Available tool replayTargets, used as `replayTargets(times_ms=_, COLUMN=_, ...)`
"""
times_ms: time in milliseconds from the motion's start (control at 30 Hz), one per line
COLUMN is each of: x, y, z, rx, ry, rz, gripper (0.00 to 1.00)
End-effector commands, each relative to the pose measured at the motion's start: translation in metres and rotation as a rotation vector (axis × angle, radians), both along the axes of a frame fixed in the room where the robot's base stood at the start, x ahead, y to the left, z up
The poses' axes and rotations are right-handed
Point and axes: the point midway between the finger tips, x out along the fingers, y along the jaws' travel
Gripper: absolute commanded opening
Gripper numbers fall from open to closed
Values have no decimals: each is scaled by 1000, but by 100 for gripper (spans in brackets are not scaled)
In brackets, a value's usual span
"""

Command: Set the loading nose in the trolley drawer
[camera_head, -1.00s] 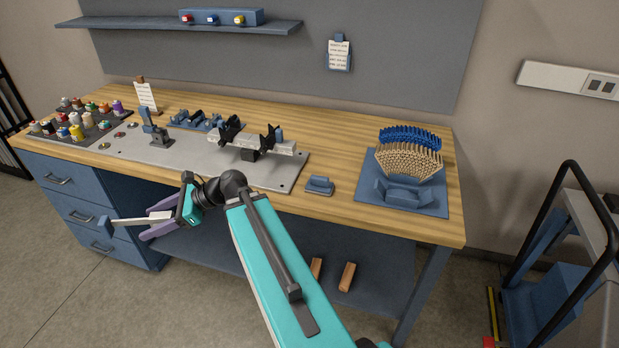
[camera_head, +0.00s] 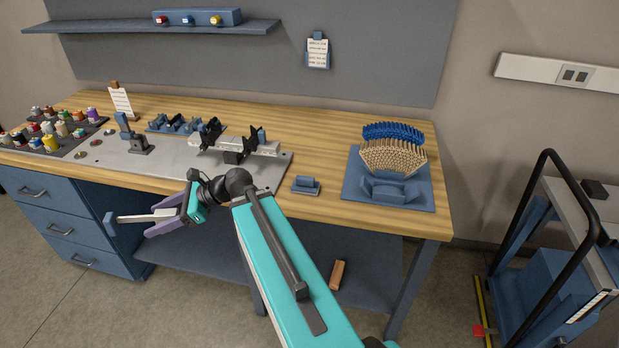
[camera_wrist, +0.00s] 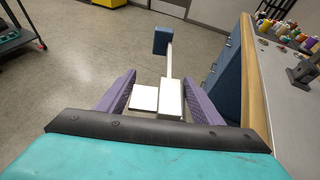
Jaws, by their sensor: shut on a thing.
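My gripper (camera_head: 172,218) has purple fingers and is shut on the loading nose (camera_head: 142,217), a pale bar with a blue block at its far end. It is held in the air in front of the bench, near the blue drawer unit. In the wrist view, my gripper (camera_wrist: 158,94) has the loading nose (camera_wrist: 171,97) between its fingers, with the blue block pointing away. The trolley (camera_head: 556,285), with a blue body and black handle, stands at the far right, well apart from my gripper. I cannot make out its drawer or whether it is open.
Floor shows between bench and trolley, with a yellow strip (camera_head: 480,297) beside the trolley.

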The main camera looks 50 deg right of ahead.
Motion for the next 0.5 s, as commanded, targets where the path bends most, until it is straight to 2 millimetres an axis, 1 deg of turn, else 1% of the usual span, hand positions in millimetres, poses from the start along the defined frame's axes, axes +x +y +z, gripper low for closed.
replayTargets(times_ms=133, x=2, y=-7, z=1, rx=1, ry=-2, rz=-7, gripper=24)
replayTargets(times_ms=267, x=5, y=-27, z=2, rx=0, ry=-2, rz=-27, gripper=24)
replayTargets(times_ms=367, x=7, y=-50, z=3, rx=-2, ry=-1, rz=-48, gripper=24)
replayTargets(times_ms=467, x=8, y=-78, z=5, rx=-4, ry=-1, rz=-76, gripper=24)
replayTargets(times_ms=500, x=8, y=-90, z=5, rx=-6, ry=-1, rz=-88, gripper=24)
